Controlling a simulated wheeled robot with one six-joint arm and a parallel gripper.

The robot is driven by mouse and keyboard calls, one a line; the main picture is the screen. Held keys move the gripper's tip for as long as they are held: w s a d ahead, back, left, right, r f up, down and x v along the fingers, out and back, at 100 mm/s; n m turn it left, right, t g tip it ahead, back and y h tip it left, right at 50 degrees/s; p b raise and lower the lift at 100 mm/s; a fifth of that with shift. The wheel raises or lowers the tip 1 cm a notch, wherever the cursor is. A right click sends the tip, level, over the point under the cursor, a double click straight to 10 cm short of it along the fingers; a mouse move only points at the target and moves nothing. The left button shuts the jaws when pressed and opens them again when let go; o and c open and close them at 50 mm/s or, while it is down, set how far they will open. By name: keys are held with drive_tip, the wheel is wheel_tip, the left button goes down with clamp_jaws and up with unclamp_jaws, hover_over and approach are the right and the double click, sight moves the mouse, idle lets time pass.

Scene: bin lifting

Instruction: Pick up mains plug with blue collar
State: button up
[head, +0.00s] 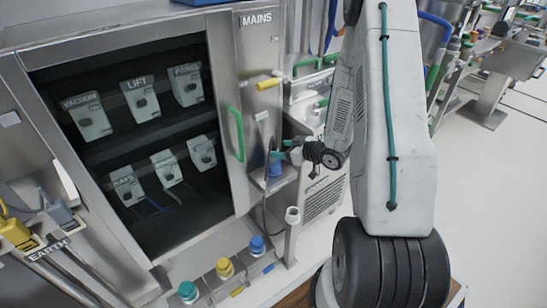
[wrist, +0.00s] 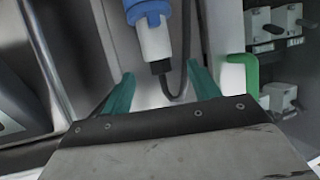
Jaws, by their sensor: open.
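The mains plug with the blue collar (head: 273,166) sits at a small metal holder under the MAINS label on the right side of the cabinet. In the wrist view its blue collar (wrist: 148,10) is at the top edge, with a white body below it, then a black end and a dark cable. My gripper (head: 281,149) is close to the plug on its upper right side. In the wrist view my gripper (wrist: 163,82) has its two teal fingers apart, with the plug's black end above and between the tips. Nothing is held.
An open cabinet (head: 220,100) holds several labelled grey boxes. A green handle (head: 234,134) is left of the plug and also shows in the wrist view (wrist: 242,72). A yellow-handled lever (head: 268,84) is above the plug. Teal, yellow and blue caps (head: 225,268) stand below. A thin cable hangs near the holder.

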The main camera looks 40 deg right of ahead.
sight(274, 145)
drive_tip(key=x, duration=0.5)
drive_tip(key=c, duration=1.3)
drive_tip(key=shift+o, duration=0.2)
drive_tip(key=shift+d, duration=0.1)
drive_tip(key=shift+r, duration=0.6)
drive_tip(key=shift+s+r, duration=0.35)
drive_tip(key=shift+r, duration=0.25)
drive_tip(key=shift+s+r, duration=0.3)
drive_tip(key=shift+r, duration=0.3)
drive_tip(key=s+d+r, duration=0.1)
drive_tip(key=s+r, duration=0.2)
drive_tip(key=s, duration=1.1)
drive_tip(key=shift+s+d, duration=0.2)
drive_tip(key=shift+s, duration=0.2)
